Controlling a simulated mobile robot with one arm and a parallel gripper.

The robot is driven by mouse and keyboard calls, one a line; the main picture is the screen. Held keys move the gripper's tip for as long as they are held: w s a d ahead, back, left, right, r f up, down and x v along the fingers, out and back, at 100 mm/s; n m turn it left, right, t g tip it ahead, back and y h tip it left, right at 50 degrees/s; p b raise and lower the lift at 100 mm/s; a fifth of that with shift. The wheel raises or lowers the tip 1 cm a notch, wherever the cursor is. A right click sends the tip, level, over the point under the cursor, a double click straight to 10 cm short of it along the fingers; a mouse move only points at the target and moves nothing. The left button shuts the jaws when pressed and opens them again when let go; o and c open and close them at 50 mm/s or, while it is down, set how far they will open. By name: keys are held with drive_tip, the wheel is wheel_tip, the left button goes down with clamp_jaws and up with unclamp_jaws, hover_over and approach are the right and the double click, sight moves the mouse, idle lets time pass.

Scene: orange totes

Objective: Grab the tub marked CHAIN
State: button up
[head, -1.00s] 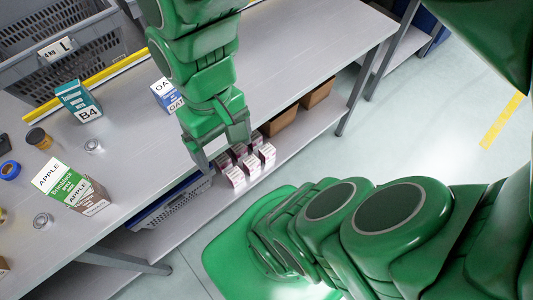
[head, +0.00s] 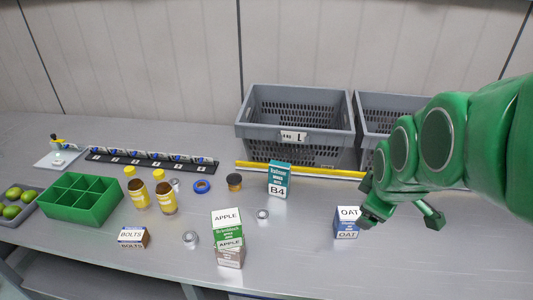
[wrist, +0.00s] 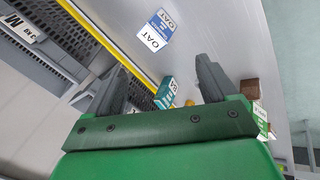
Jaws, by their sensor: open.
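No tub with a readable CHAIN label shows in these frames. My gripper (head: 402,214) is at the right of the head view, above the bench near the blue and white OAT box (head: 346,222). In the wrist view its two grey fingers stand apart with nothing held between them. The OAT box (wrist: 155,30) lies ahead of the fingers there. A BOLTS box (head: 132,238) stands at the front left.
Grey crates (head: 296,128) stand along the back behind a yellow strip (head: 300,170). The front right is clear.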

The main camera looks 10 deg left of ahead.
drive_tip(key=w+a+r+n+t, duration=0.25)
drive_tip(key=w+n, duration=0.25)
drive_tip(key=w, duration=0.5)
drive_tip(key=w+a+r+n+t, duration=0.1)
drive_tip(key=w+r+n+t, duration=0.3)
drive_tip(key=w, duration=0.5)
drive_tip(key=w+a+n+t+y, duration=0.45)
drive_tip(key=w+a+n, duration=0.65)
drive_tip(key=a, duration=0.4)
drive_tip(key=s+a+f+n+g+y, duration=0.2)
drive_tip(key=a+n+y, duration=0.25)
drive_tip(key=a, duration=0.35)
drive_tip(key=s+a+f+n+g+y, duration=0.1)
drive_tip(key=a+f+n+g+y, duration=0.15)
drive_tip(key=a+n, duration=0.4)
drive_tip(key=s+a+f+n+g+y, duration=0.2)
drive_tip(key=a+n+y, duration=0.15)
drive_tip(key=a, duration=0.65)
drive_tip(key=g+h, duration=0.2)
drive_tip(key=h, duration=0.2)
approach(236, 180)
drive_tip(key=x, duration=0.5)
drive_tip(key=shift+w+a, duration=0.15)
drive_tip(key=shift+a, duration=0.05)
drive_tip(key=shift+x, duration=3.9)
